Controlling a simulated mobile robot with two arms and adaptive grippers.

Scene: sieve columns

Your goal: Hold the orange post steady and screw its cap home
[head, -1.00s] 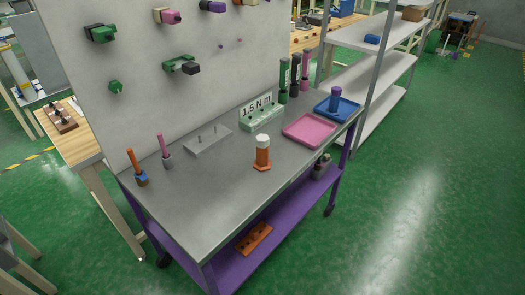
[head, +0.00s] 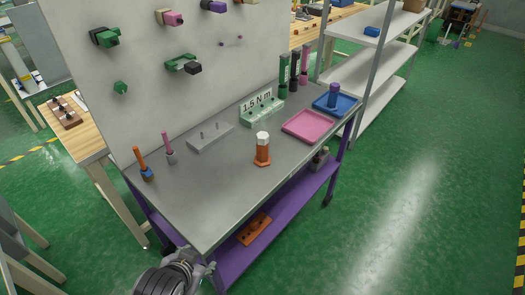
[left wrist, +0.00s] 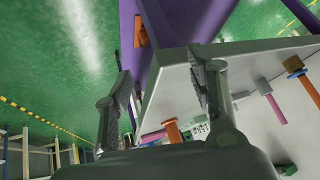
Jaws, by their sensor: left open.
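The orange post (head: 262,151) stands upright on its flat base on the grey bench, with a white cap (head: 262,136) on its top. I cannot tell how tightly the cap sits. My left gripper (head: 200,270) is at the bottom of the head view, in front of the bench's near edge, well apart from the post. In the left wrist view its two fingers (left wrist: 162,95) are spread with nothing between them. My right gripper is not in view.
A pink tray (head: 290,133) and a blue tray (head: 346,110) lie right of the post. The bench's front left is clear.

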